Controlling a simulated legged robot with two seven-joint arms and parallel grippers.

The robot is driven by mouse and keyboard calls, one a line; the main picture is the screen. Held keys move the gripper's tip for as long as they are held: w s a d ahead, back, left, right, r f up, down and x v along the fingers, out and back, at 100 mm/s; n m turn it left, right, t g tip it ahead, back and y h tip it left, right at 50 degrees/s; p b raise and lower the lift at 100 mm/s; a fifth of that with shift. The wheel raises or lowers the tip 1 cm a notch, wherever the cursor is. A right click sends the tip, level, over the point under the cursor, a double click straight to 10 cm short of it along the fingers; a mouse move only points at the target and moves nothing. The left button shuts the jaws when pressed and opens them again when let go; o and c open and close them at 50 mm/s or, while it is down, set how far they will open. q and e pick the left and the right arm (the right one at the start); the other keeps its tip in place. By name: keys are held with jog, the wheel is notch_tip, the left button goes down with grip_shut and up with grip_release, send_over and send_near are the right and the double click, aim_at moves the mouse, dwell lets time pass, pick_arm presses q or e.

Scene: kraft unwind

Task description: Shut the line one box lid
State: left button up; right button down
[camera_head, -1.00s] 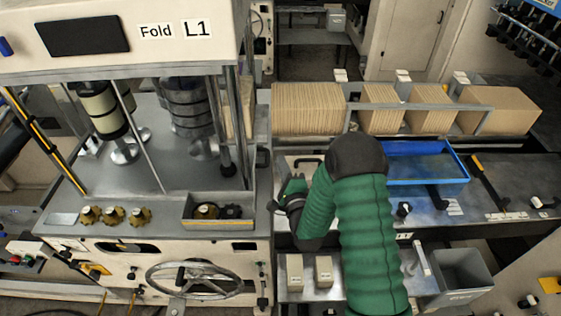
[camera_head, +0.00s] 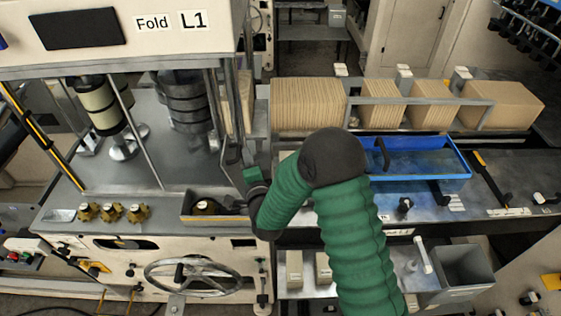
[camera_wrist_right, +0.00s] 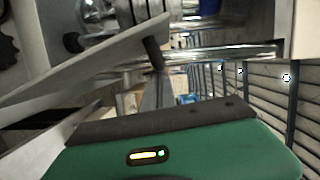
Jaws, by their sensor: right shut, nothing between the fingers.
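The line one box (camera_head: 188,212) is a small grey open-topped box on the front right of the machine marked Fold L1. A brass part and dark contents show inside, so its lid is not down. A tilted flat grey panel in the right wrist view (camera_wrist_right: 85,80), which looks like the lid, lies left of my fingers. My right gripper (camera_head: 236,163) is shut and empty, just above and right of the box, beside the machine's posts. Its fingers also show in the right wrist view (camera_wrist_right: 154,58); I cannot tell whether they touch the panel. My left gripper is out of view.
The machine's metal posts (camera_head: 214,115) stand close to my right gripper. Brass knobs (camera_head: 112,213) sit left of the box, and a handwheel (camera_head: 192,278) is below. A blue tray (camera_head: 440,178) and a row of cartons (camera_head: 308,105) lie to the right.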

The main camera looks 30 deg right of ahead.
jog(key=w+a+f+n+g+b, duration=0.1)
jog(key=w+a+f+n+b, duration=0.15)
jog(key=a, duration=0.35)
jog(key=w+a+f+n+g+b, duration=0.1)
jog(key=w+a+n, duration=0.2)
jog(key=a, duration=0.3)
pick_arm(q)
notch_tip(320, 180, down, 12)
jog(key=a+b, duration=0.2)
jog(key=b, duration=0.5)
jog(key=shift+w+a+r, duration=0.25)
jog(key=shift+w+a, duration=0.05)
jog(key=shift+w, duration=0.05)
pick_arm(e)
jog(key=w+a+f+n, duration=0.1)
jog(key=w+a+f, duration=0.1)
jog(key=f, duration=0.3)
jog(key=w+a+f+n+h, duration=0.1)
jog(key=w+a+f+n, duration=0.1)
jog(key=f, duration=0.3)
jog(key=w+a+f+n+g, duration=0.1)
jog(key=w+a+f, duration=0.1)
jog(key=a+f, duration=0.2)
jog(key=shift+f+n+h, duration=0.25)
jog(key=shift+f+h, duration=0.05)
jog(key=shift+f, duration=0.15)
